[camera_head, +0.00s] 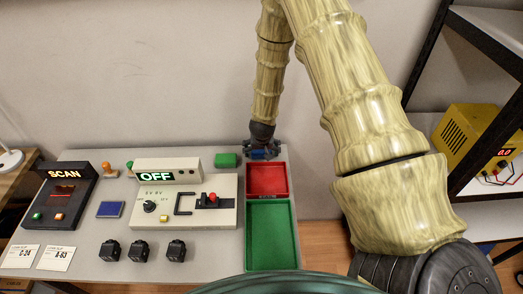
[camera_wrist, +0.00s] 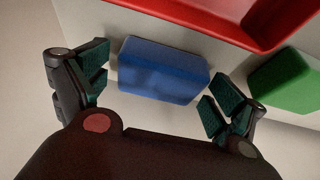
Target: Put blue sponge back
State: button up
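The blue sponge (camera_wrist: 163,72) lies on the table top between the spread fingers of my gripper (camera_wrist: 158,88) in the wrist view. A gap shows between the left finger and the sponge; the right finger is close to the sponge's right end, and I cannot tell if it touches. In the head view the blue sponge (camera_head: 261,155) shows only partly under my gripper (camera_head: 262,148), at the back of the table behind the red tray (camera_head: 283,179). A green sponge (camera_head: 225,160) lies to its left; it also shows in the wrist view (camera_wrist: 287,82).
A green tray (camera_head: 247,238) stands in front of the red one. A flat blue rectangle (camera_head: 110,209) lies left of the OFF panel (camera_head: 200,211). Stamps, a SCAN box (camera_head: 64,198), several black blocks and two cards fill the left. A shelf with a yellow device (camera_head: 470,140) stands right.

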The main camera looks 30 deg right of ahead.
jog(key=shift+r, duration=0.25)
jog(key=b+v, duration=0.2)
jog(key=v, duration=0.9)
jog(key=shift+s+a+r, duration=0.15)
jog(key=shift+r, duration=0.2)
